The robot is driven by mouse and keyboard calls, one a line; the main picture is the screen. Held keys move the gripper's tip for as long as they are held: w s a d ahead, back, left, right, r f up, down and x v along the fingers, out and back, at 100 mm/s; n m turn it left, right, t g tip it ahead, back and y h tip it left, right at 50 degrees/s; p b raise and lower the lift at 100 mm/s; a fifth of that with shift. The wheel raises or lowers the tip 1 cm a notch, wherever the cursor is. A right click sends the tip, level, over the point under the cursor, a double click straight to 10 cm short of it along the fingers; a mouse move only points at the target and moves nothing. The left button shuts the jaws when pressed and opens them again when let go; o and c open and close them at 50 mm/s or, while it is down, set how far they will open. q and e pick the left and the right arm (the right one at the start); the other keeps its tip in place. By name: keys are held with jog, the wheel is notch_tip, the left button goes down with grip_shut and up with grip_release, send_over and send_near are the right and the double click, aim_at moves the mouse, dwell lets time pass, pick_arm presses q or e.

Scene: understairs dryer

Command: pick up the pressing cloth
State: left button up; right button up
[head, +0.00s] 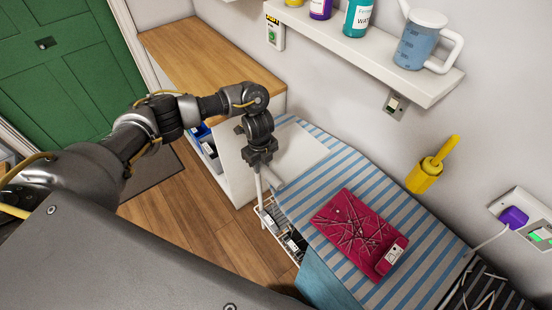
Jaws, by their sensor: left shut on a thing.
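A plain white flat sheet, which looks like the pressing cloth (300,149), lies over the far left end of the blue-and-white striped ironing board (345,170). My left gripper (265,185) points down at the near edge of this cloth. It is shut on it, though the fingertips are small and the grip itself is hard to make out. My left arm reaches in from the left side. My right gripper is not in view.
A crimson flat item (345,228) with pale crossing lines lies on the board. A shelf (380,72) with bottles and a jug (422,45) hangs above. A yellow tool (430,172) is on the wall. A wire rack (283,232) stands below; wooden floor is clear at left.

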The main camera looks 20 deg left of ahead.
pick_arm(q)
jog(key=shift+r, duration=0.15)
jog(key=shift+c, duration=0.3)
jog(key=shift+r, duration=0.25)
notch_tip(320, 180, up, 2)
jog(key=shift+w+r, duration=0.1)
jog(key=shift+r, duration=0.05)
jog(key=s+d+r, duration=0.8)
jog(key=s+r, duration=0.2)
jog(key=s, duration=0.1)
jog(key=shift+s+d, duration=0.15)
jog(key=shift+s, duration=0.1)
